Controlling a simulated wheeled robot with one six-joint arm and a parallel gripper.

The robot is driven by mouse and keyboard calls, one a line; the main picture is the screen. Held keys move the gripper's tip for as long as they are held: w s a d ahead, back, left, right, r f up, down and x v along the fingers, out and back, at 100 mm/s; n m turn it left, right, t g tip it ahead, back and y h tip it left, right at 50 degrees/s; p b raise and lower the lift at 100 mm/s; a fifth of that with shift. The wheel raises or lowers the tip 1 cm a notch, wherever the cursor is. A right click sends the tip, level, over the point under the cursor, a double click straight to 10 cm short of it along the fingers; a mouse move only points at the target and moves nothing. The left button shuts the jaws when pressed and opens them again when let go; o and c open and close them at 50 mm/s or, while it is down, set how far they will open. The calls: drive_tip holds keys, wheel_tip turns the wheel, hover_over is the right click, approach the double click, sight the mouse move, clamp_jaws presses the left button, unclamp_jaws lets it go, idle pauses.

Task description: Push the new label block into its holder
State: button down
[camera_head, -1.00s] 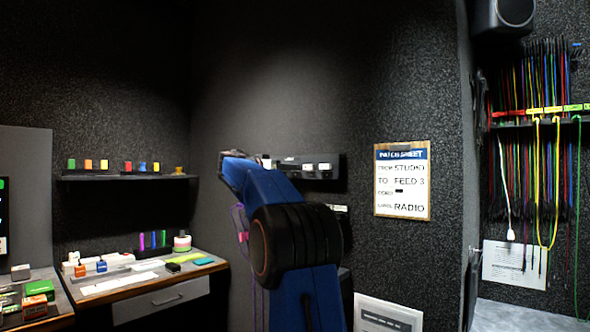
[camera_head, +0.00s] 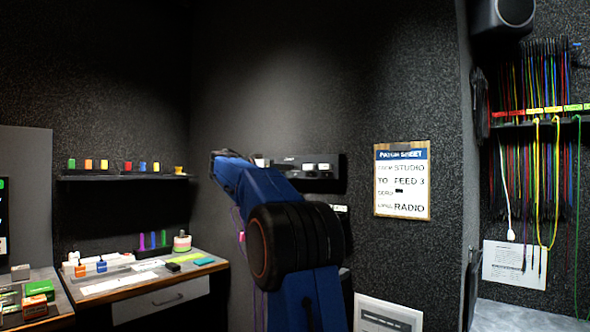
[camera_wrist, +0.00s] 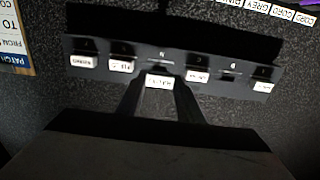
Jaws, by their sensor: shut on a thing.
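The new label block (camera_wrist: 159,81) is white with dark lettering, upside down in the wrist view. My gripper (camera_wrist: 159,90) is shut on it, one finger on each side. The block is in front of the dark label strip (camera_wrist: 100,45), in line with a holder position between other labels. It sits slightly out of line with the row and looks nearer the camera. I cannot tell whether it touches or has entered its holder. In the head view the strip (camera_head: 328,184) shows beside my blue arm, which hides my gripper and the block.
Several white labels sit in the strip, such as one label (camera_wrist: 82,61) and another (camera_wrist: 197,76). One position (camera_wrist: 231,75) looks empty. The patch sheet (camera_head: 402,180) hangs on the wall to the right. A desk (camera_head: 150,285) with small items stands at left.

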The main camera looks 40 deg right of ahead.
drive_tip(key=shift+a, duration=0.5)
drive_tip(key=shift+a, duration=0.1)
drive_tip(key=a, duration=0.2)
drive_tip(key=shift+s+a, duration=0.15)
drive_tip(key=shift+a, duration=0.2)
idle(0.3)
drive_tip(key=shift+d, duration=0.1)
drive_tip(key=d, duration=0.3)
drive_tip(key=shift+d, duration=0.15)
idle(0.3)
drive_tip(key=shift+r, duration=0.1)
